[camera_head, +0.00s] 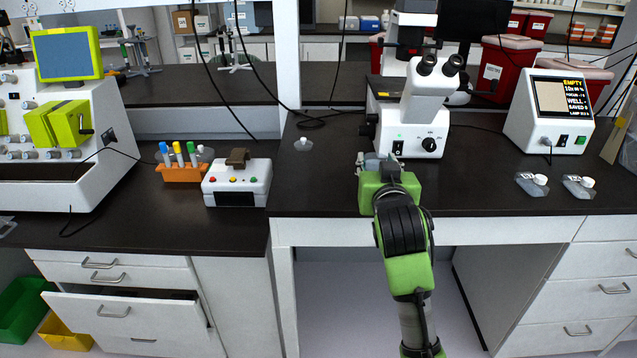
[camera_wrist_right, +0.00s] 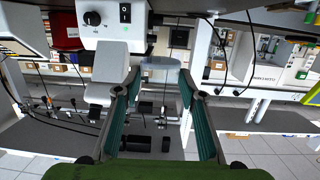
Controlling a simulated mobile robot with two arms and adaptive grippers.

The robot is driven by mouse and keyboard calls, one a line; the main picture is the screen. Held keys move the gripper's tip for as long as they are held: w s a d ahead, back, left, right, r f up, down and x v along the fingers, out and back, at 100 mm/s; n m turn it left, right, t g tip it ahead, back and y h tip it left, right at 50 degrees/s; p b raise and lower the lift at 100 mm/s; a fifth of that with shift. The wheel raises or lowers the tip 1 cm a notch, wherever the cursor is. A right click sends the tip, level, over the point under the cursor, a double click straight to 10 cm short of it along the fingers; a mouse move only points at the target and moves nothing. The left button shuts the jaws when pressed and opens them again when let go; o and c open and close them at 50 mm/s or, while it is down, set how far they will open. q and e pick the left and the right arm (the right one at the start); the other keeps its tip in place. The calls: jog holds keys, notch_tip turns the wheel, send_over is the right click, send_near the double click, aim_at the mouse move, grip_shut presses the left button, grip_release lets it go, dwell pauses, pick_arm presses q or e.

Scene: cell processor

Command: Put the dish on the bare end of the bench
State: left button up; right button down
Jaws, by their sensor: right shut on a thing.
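My right gripper (camera_head: 378,163) is in front of the microscope, low over the dark bench (camera_head: 470,195). It is shut on a clear, pale dish, of which a bit (camera_head: 371,164) shows past the gripper in the head view. In the right wrist view the dish (camera_wrist_right: 160,69) sits between the fingertips of the same gripper (camera_wrist_right: 160,86). The gripper hides much of the dish in the head view, and I cannot tell whether it touches the bench. My left gripper is not in view.
The white microscope (camera_head: 418,115) stands just behind the gripper. A screen device (camera_head: 549,112) stands behind those. Bench between microscope and right flasks is clear.

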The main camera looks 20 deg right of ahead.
jog(key=shift+w+d+r, duration=0.15)
jog(key=shift+r, duration=0.2)
jog(key=shift+w+y, duration=0.25)
jog(key=shift+y, duration=0.05)
jog(key=w+a+f, duration=0.4)
jog(key=w+a, duration=0.1)
jog(key=w, duration=0.3)
send_over(329, 190)
jog(key=s, duration=0.1)
jog(key=f, duration=0.4)
jog(key=shift+s+d+f, duration=0.1)
jog(key=shift+s+d, duration=0.05)
jog(key=shift+d, duration=0.2)
jog(key=shift+w+a+f, duration=0.3)
jog(key=shift+w+f, duration=0.25)
jog(key=shift+f, duration=1.75)
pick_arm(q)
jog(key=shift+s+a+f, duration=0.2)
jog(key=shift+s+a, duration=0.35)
